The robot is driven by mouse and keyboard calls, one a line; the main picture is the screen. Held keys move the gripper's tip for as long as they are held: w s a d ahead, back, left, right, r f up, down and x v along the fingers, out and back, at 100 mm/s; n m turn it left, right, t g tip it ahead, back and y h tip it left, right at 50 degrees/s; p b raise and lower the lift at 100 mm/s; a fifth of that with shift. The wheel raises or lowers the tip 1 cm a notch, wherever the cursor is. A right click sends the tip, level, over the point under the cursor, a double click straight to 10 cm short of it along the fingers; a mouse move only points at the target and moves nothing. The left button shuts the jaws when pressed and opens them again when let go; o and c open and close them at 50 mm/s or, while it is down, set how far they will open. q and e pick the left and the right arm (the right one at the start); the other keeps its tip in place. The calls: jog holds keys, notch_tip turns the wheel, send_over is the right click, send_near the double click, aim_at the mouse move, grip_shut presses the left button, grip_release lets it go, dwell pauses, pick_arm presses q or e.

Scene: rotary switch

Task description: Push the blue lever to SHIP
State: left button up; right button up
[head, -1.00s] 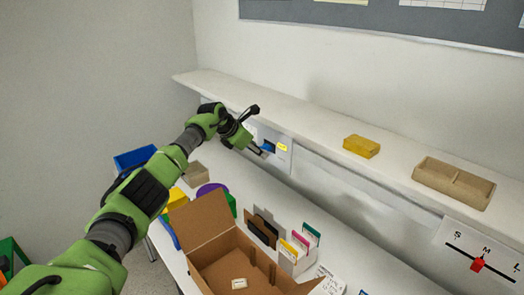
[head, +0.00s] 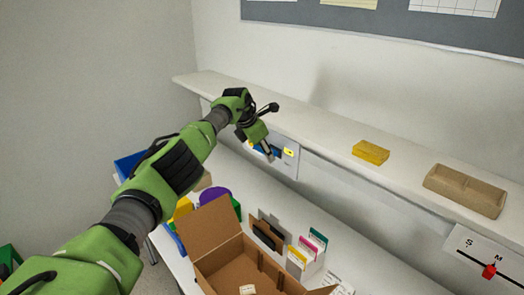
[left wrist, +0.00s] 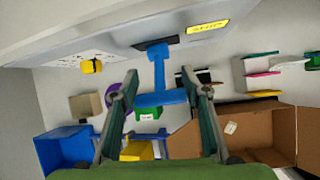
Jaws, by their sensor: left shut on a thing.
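The blue lever (left wrist: 158,72) is a T-shaped handle standing out from a pale panel (left wrist: 110,45) under the shelf. Its crossbar lies between the two fingers of my left gripper (left wrist: 165,95), which is shut on it. In the head view, my left gripper (head: 266,153) is at the panel and hides most of the lever. A yellow label (left wrist: 208,27) is on the panel, to the right of the lever; it also shows in the head view (head: 289,152). Its lettering is too small to read. My right gripper is not in view.
Below are an open cardboard box (head: 215,240), coloured cards (head: 310,245) and a blue bin (left wrist: 62,148). A red slider (head: 489,271) is at lower right.

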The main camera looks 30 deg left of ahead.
pick_arm(q)
jog(key=o, duration=1.6)
jog(key=shift+w, duration=0.1)
jog(key=v, duration=1.2)
jog(key=shift+f, duration=0.1)
